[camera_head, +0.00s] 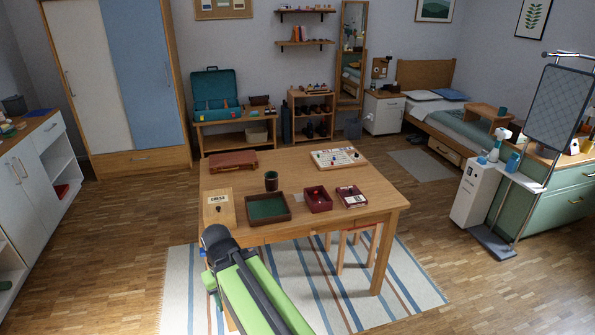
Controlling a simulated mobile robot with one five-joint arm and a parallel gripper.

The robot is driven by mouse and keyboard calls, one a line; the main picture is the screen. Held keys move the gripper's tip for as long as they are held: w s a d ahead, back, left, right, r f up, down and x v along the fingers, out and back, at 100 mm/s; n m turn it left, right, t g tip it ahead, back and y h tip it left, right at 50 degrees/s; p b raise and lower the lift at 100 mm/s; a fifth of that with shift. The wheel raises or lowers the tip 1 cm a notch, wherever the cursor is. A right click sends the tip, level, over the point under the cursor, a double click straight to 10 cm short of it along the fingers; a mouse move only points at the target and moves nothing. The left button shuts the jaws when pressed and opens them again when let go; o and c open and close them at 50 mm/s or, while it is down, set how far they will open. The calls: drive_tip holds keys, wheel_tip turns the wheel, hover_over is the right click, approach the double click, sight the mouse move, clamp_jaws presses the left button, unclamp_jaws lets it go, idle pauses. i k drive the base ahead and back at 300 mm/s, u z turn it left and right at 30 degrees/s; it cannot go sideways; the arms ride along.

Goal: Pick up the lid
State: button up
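A flat light-wood piece with a pale label (217,200) lies at the left front corner of the wooden table (330,195). It looks like the lid, with a small dark spot that may be a knob, but its exact form is too small to tell. My green and black arm reaches up from the bottom of the view and ends just in front of that corner, close to the piece. The fingers of my gripper cannot be made out. Nothing is seen held.
A stool (359,240) is under the front edge. The table's right end is clear.

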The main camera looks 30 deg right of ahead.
sight(351, 196)
drive_tip(key=z, duration=1.3)
